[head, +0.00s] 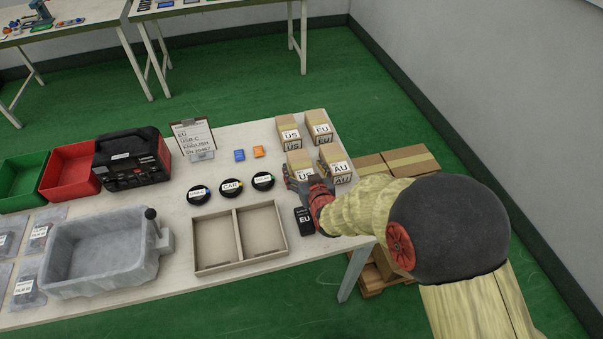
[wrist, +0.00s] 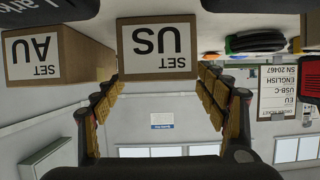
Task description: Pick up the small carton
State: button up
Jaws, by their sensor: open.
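Several small brown cartons stand at the right end of the table: a front US carton (head: 299,158), an AU carton (head: 337,163), a rear US carton (head: 289,128) and an EU carton (head: 319,123). My gripper (head: 306,176) is open at the front US carton, with its fingers toward the carton's two sides. The upside-down wrist view shows a US carton (wrist: 157,47) centred between the open fingers (wrist: 158,85), with an AU carton (wrist: 55,52) beside it. I cannot tell whether the fingers touch the carton. My gripper partly hides the front US carton.
A two-compartment tray (head: 234,212), a black EU item (head: 304,221) and round black labelled items (head: 231,187) lie left of my arm. A sign (head: 193,137), a black device (head: 131,159), red bin (head: 70,169) and grey container (head: 103,251) stand farther left. A wall (head: 490,100) rises at right.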

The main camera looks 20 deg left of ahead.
jog(key=shift+w+a+f, duration=0.15)
jog(key=shift+w+a, duration=0.05)
jog(key=shift+w, duration=0.25)
jog(key=shift+c, duration=0.5)
jog(key=c, duration=1.4)
jog(key=shift+c, duration=0.3)
